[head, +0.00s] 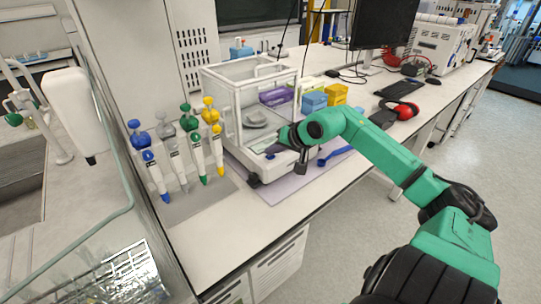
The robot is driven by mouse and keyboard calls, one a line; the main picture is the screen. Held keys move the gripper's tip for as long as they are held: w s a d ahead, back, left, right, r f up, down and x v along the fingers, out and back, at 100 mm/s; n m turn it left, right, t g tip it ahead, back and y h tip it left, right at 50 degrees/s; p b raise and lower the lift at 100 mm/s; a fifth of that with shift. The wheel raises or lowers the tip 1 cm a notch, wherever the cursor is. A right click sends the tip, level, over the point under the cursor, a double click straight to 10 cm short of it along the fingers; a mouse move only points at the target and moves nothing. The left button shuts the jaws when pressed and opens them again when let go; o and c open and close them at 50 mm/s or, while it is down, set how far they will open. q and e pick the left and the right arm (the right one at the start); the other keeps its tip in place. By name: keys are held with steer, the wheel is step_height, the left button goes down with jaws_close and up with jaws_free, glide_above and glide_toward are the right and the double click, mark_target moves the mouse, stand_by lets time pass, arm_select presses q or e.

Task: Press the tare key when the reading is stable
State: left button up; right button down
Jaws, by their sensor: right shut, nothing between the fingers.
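An analytical balance (231,128) with a clear draft shield and white frame stands on a lilac mat (274,191) on the bench. A round pan (255,117) shows inside the shield. The front panel is partly covered by my right gripper (302,164), which is shut and empty, pointing down at the panel's right part. I cannot tell whether the fingertips touch the panel. The display (273,149) is too small and partly hidden to read, and the tare key cannot be made out. My left gripper is not in view.
Several pipettes with blue, grey, green and yellow tops stand on a grey mat (202,204) left of the balance. Blue (314,102) and yellow (336,94) boxes stand behind my right arm. A blue tool (333,156) lies right of the gripper.

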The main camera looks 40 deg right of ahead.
steer(key=shift+r, duration=0.8)
steer(key=shift+r, duration=0.1)
step_height(320, 180, up, 5)
steer(key=shift+f+p, duration=0.1)
steer(key=shift+p, duration=1.05)
